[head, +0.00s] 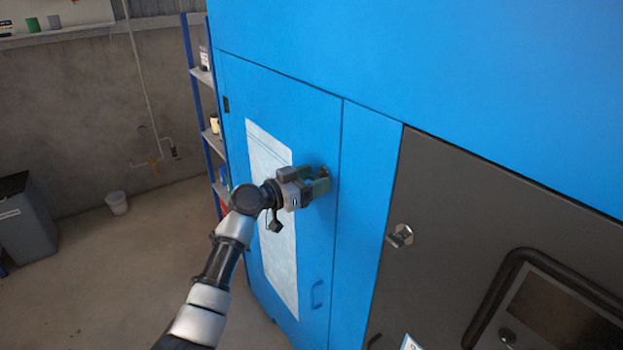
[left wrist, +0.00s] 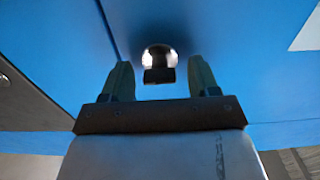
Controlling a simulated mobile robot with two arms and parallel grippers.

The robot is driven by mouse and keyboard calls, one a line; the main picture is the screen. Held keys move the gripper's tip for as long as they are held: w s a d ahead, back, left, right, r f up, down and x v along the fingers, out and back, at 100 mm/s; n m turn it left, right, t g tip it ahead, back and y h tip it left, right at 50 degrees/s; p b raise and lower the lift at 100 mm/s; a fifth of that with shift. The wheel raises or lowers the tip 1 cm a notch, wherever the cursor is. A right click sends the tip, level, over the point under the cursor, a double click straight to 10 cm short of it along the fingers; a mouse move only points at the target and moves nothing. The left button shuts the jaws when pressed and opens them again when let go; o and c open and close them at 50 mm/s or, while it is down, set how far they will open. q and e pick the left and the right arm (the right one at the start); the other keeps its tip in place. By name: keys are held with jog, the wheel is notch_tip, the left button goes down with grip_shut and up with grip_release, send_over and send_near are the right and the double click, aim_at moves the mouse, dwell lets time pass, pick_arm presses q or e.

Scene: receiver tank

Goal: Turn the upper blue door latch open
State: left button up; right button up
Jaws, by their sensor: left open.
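The blue door (head: 322,115) is shut on the blue cabinet, with a white sheet on its face. The upper latch (head: 323,171) is a small knob near the door's right edge, mostly hidden by my gripper in the head view. In the left wrist view, the latch (left wrist: 158,60) shows as a round shiny base with a dark, blocky handle. My left gripper (head: 321,187) is open at the latch. In the left wrist view, its two fingers stand on either side of the handle, with gaps visible. Depth of overlap is hard to tell. My right gripper is not in view.
A lower blue handle (head: 317,294) is on the same door. A dark panel (head: 480,200) to the right carries its own silver latch (head: 400,236). A shelf rack (head: 206,110) stands left of the cabinet. Open floor lies left, with a white bucket (head: 117,203) and grey bin (head: 25,225).

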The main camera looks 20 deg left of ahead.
pick_arm(q)
jog(key=c, duration=0.9)
jog(key=shift+c, duration=0.2)
